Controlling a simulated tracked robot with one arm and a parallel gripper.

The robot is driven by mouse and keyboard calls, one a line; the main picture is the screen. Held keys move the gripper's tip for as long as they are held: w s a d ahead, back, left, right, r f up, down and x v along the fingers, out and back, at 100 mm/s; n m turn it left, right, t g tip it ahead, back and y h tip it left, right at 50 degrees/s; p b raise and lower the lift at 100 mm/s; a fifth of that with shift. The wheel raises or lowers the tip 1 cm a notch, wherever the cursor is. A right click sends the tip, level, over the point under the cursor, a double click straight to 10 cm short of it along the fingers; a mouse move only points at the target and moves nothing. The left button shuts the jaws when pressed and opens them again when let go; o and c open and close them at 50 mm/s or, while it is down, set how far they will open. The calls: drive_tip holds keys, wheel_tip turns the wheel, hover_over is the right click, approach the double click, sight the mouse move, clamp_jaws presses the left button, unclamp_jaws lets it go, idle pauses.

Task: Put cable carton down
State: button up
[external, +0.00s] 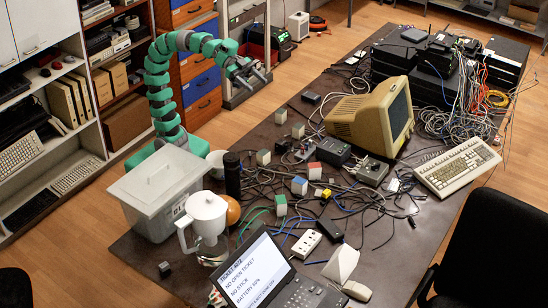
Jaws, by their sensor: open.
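My gripper (256,74) is at the end of my raised green arm, above the far left side of the dark table. Its jaws are apart, and I see nothing between them. I cannot pick out the cable carton for sure. Several small pale boxes stand on the table among loose cables, including one with a red top (314,171), one with a blue top (299,186) and one with a green top (281,205). No small box touches my gripper.
A lidded plastic bin (158,190), a white jug (205,220) and a laptop (258,278) crowd the near left of the table (160,268). A beige monitor (362,118), keyboard (458,166) and tangled cables fill the right. Bare tabletop shows at the near right.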

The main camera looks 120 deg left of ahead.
drive_tip(key=s+r+n+t+y, duration=0.1)
drive_tip(key=s+r+n+y, duration=0.1)
drive_tip(key=s+r, duration=0.3)
wheel_tip(320, 180, up, 2)
drive_tip(key=shift+s+d+r+t, duration=0.1)
drive_tip(key=shift+s+d+t, duration=0.1)
drive_tip(key=shift+d+t, duration=0.1)
